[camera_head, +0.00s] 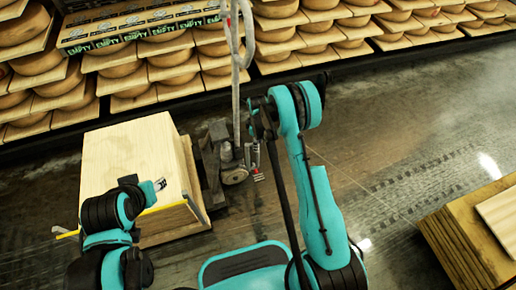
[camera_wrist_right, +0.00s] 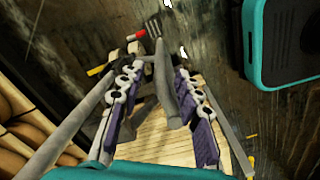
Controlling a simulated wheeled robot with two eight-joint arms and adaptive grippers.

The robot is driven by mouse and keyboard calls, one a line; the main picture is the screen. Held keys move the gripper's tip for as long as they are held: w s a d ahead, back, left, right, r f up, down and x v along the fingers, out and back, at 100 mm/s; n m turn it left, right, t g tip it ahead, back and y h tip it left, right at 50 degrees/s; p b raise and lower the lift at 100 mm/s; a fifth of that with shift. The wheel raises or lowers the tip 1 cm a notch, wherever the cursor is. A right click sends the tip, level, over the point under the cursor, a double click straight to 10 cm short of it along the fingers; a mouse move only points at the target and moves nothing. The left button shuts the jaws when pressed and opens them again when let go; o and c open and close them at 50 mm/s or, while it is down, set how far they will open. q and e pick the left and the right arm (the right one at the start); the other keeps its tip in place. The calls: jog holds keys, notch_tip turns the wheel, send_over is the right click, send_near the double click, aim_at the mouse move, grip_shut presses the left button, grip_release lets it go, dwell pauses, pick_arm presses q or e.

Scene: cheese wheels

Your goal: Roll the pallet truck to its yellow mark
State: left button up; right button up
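The pallet truck's grey pump and base (camera_head: 232,172) stand on the floor at the middle left. Its pale upright handle (camera_head: 236,90) rises from there. It carries a wooden box-like load (camera_head: 125,150). My right gripper (camera_head: 252,152) is low beside the handle, partly hidden by its own arm. In the right wrist view its fingers (camera_wrist_right: 160,78) are apart, with a grey bar of the truck (camera_wrist_right: 172,98) between them; firm contact does not show. A yellow strip (camera_head: 66,234) shows beside the load.
Shelves of cheese wheels (camera_head: 335,38) run along the back, with a stack of printed boxes (camera_head: 140,22) at upper left. Wooden boards (camera_head: 460,245) are stacked at lower right. The dark, shiny floor (camera_head: 410,140) between the truck and the boards is open.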

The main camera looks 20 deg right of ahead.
notch_tip(320, 180, down, 4)
jog(key=shift+f+b, duration=0.15)
jog(key=shift+b, duration=0.45)
grip_shut()
jog(key=shift+d, duration=0.95)
grip_release()
jog(key=shift+w, duration=0.1)
notch_tip(320, 180, up, 12)
jog(key=shift+a, duration=0.2)
